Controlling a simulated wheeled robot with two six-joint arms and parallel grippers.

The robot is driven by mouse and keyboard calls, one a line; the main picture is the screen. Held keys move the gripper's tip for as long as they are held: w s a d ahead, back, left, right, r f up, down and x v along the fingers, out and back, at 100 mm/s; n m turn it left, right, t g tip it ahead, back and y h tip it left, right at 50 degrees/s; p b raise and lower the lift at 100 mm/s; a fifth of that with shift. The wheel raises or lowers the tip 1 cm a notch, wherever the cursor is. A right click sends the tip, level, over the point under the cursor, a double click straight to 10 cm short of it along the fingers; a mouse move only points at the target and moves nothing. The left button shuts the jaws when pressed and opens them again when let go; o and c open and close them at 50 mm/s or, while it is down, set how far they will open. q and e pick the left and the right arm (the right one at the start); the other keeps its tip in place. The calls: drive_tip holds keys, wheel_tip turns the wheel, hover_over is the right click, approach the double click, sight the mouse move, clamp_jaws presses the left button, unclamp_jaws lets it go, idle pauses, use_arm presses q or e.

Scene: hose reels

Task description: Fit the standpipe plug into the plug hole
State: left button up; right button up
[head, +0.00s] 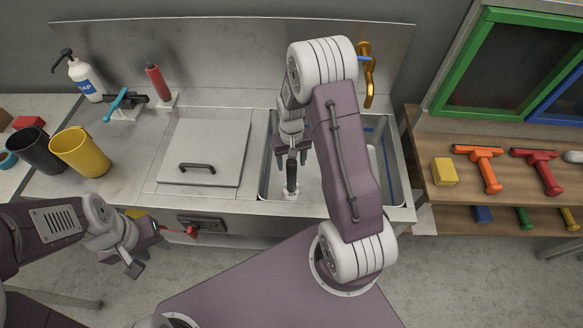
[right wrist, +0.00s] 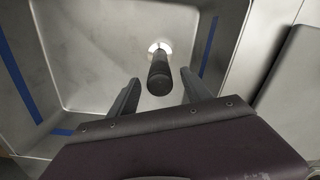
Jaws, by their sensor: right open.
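The standpipe plug (head: 292,178) stands upright in the sink basin (head: 312,188), a dark ribbed cylinder over a pale round base. In the right wrist view the plug (right wrist: 159,76) points toward the camera, with a white disc (right wrist: 160,46) at its far end. I cannot tell whether that disc is the plug's foot or the rim of the plug hole, nor whether the plug is seated. My right gripper (head: 291,163) is open above the basin, its fingers either side of the plug's top with gaps. My left gripper (head: 147,254) looks open and empty, left of the sink's front.
A metal lid (head: 200,152) with a black handle lies left of the basin. A gold tap (head: 367,75) stands behind it. A red lever-like piece (head: 180,231) is close to my left gripper. Yellow (head: 80,152) and black mugs stand at left; a wooden shelf (head: 460,142) with squeegees is at right.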

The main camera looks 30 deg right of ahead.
wheel_tip(320, 180, up, 4)
drive_tip(key=shift+r, duration=0.2)
idle(0.6)
